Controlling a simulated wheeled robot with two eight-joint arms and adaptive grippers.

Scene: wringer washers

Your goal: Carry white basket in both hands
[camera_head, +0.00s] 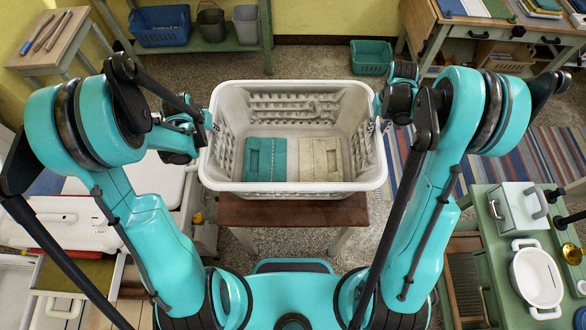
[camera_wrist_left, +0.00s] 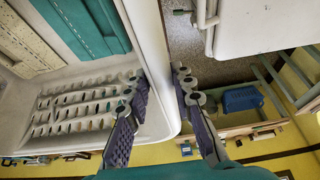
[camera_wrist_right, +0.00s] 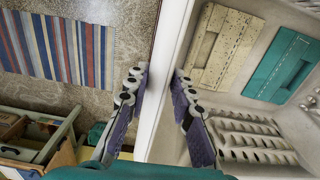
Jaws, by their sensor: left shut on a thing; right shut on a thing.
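The white basket (camera_head: 293,188) is in the middle of the head view, upright, with slotted walls. A teal folded item (camera_head: 265,159) and a cream folded item (camera_head: 320,159) lie side by side on its floor. My left gripper (camera_head: 203,127) is shut on the basket's left wall; in the left wrist view its fingers (camera_wrist_left: 160,95) straddle the wall and rim. My right gripper (camera_head: 381,115) is shut on the right wall; in the right wrist view its fingers (camera_wrist_right: 160,90) sit either side of the wall. The fingertips are partly hidden in the head view.
A brown wooden table (camera_head: 290,211) shows below the basket; I cannot tell whether they touch. A white washer (camera_head: 125,205) stands at left. A green table (camera_head: 500,225) with a white tub (camera_head: 537,280) is at right. A striped rug (camera_head: 550,150) covers floor at right.

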